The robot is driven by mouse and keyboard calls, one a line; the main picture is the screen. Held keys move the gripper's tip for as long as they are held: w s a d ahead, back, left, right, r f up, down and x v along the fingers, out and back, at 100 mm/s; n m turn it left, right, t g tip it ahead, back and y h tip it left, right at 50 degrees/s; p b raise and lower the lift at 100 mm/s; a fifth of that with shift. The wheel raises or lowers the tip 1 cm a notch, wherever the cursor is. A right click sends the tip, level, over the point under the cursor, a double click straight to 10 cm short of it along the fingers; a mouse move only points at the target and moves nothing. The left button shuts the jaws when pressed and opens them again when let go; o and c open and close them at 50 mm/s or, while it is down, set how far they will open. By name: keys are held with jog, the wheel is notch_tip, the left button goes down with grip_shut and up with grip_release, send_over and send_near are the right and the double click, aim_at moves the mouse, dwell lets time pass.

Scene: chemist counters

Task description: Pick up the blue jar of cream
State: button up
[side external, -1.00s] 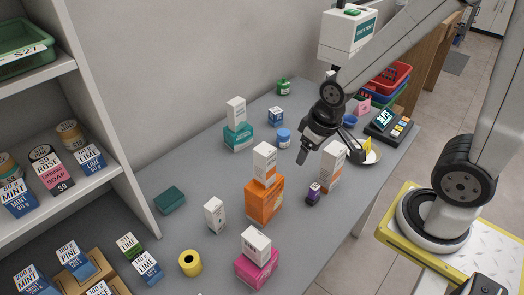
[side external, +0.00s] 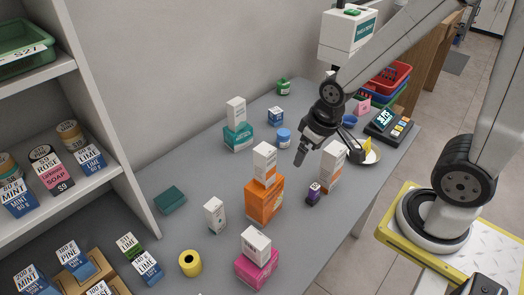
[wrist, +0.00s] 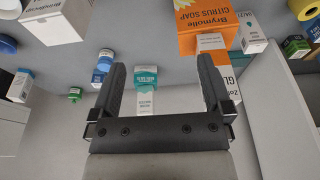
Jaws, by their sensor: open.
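The blue jar of cream (side external: 284,136) stands upright on the grey counter, with a light blue top. It is left of my gripper (side external: 303,156) in the side view, with a small gap between them in the picture. My gripper is open and empty above the counter, pointing down. In the wrist view, the fingers of my gripper (wrist: 162,66) are spread wide with nothing between the tips. A blue jar (wrist: 105,60) shows left of the left finger there, and looks like the same jar.
An orange box (side external: 264,199) with a white box on top stands in front of the jar. A teal box (side external: 239,138) and a small blue-white box (side external: 276,116) stand behind. A tall white-orange box (side external: 332,166) and a purple bottle (side external: 314,193) stand near my gripper.

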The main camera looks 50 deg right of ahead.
jog(key=w+d+f+m+g+y, duration=0.2)
jog(key=w+d+f+m, duration=0.15)
jog(key=w+m, duration=0.4)
jog(key=m+t+y, duration=0.3)
jog(key=m+y, duration=0.4)
jog(key=m, duration=0.6)
send_over(288, 131)
jog(key=s+a, duration=0.4)
notch_tip(288, 131, down, 9)
jog(key=d+f+m+t, duration=0.1)
jog(key=d, duration=0.1)
jog(key=w+d+f+m+t+y, duration=0.1)
jog(key=d, duration=0.1)
jog(key=d+f+m+t+y, duration=0.1)
jog(key=d+m, duration=0.1)
jog(key=shift+w+d, duration=0.2)
jog(key=shift+d+f+m+t, duration=0.2)
jog(key=shift+d+m+t, duration=0.05)
jog(key=shift+d+t, duration=0.3)
jog(key=shift+x, duration=1.4)
jog(key=shift+a, duration=0.1)
jog(key=shift+x, duration=2.55)
jog(key=shift+r, duration=0.15)
